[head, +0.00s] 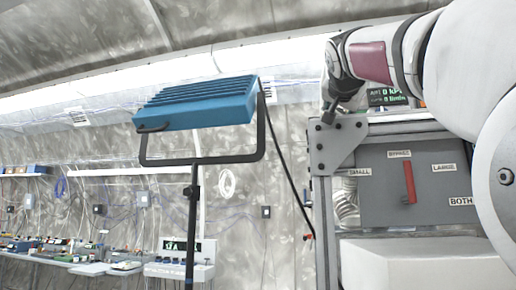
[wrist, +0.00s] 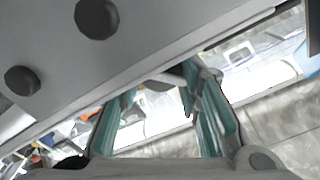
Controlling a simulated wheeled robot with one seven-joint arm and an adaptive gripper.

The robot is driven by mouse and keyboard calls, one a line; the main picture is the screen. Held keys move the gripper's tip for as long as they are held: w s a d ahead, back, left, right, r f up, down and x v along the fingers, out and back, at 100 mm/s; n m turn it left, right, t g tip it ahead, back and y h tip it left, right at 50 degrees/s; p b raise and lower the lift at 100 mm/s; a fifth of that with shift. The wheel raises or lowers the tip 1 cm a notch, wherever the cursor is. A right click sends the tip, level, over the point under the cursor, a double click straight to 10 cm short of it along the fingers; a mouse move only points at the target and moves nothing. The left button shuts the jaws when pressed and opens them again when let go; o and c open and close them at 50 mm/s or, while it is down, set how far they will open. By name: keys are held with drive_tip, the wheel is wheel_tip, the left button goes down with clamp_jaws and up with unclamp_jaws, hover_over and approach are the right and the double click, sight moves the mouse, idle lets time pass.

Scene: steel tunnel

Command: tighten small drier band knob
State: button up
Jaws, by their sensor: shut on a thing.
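My gripper (head: 330,114) reaches down to the top left corner of the drier cabinet, at a grey corner bracket (head: 337,148). In the wrist view my gripper's two teal fingers (wrist: 160,90) stand apart, with their tips at the edge of the bracket (wrist: 150,45). A small grey piece (wrist: 165,81) shows between the tips and appears to be the small drier band knob. The bracket hides most of it, and how far it is turned cannot be seen.
The cabinet's grey panel (head: 428,211) has a red lever (head: 409,182) among SMALL, BYPASS, LARGE and BOTH labels. A white box (head: 425,265) stands below. A blue lamp (head: 200,105) on a stand is to the left, with a dark cable running beside the bracket.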

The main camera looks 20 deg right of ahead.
drive_tip(key=o, duration=1.1)
drive_tip(key=shift+o, duration=0.2)
